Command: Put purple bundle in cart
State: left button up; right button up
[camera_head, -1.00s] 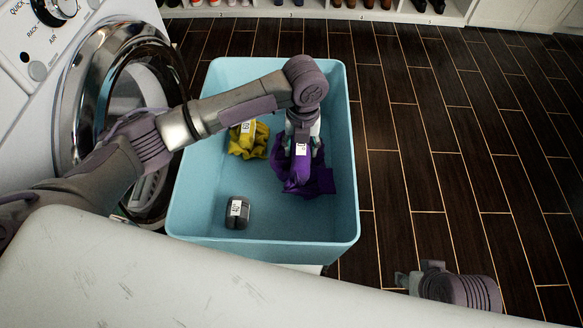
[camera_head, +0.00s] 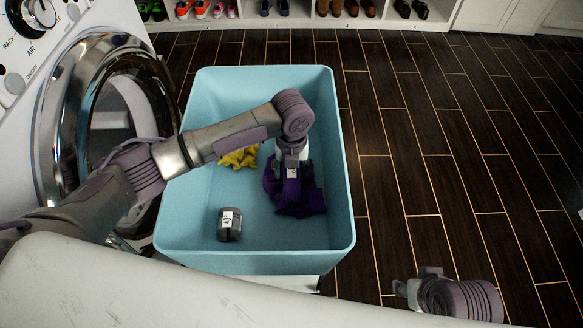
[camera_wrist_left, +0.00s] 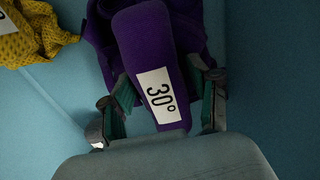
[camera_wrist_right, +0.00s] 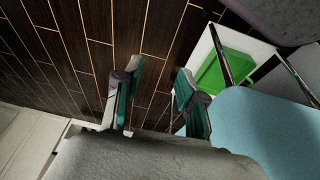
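The purple bundle (camera_head: 300,196) lies in the right half of the blue cart (camera_head: 343,205), a deep basin. Its rolled part and white 30° tag show in the left wrist view (camera_wrist_left: 150,45). My left gripper (camera_head: 290,172) reaches down into the cart over the bundle. In the left wrist view its fingers (camera_wrist_left: 165,88) stand apart on either side of the roll, with a narrow gap on the right side. Whether the left finger touches is unclear. My right gripper (camera_wrist_right: 158,90) is open and empty, outside the cart near the front right.
A yellow bundle (camera_head: 240,157) and a dark grey bundle (camera_head: 229,226) with a white tag also lie in the cart. A washer with its round door (camera_head: 62,130) open stands at the left. Shoe shelves (camera_head: 300,12) line the back. Dark floor at the right is clear.

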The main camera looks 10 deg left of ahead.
pick_arm(q)
jog(key=shift+o, duration=0.6)
jog(key=shift+r, duration=0.2)
notch_tip(320, 180, up, 7)
jog(key=shift+f+p, duration=0.2)
jog(key=shift+p, duration=0.95)
jog(key=shift+r+p, duration=0.6)
jog(key=shift+r, duration=2.1)
pick_arm(e)
jog(key=shift+x, duration=2.3)
jog(key=shift+a+r, duration=0.1)
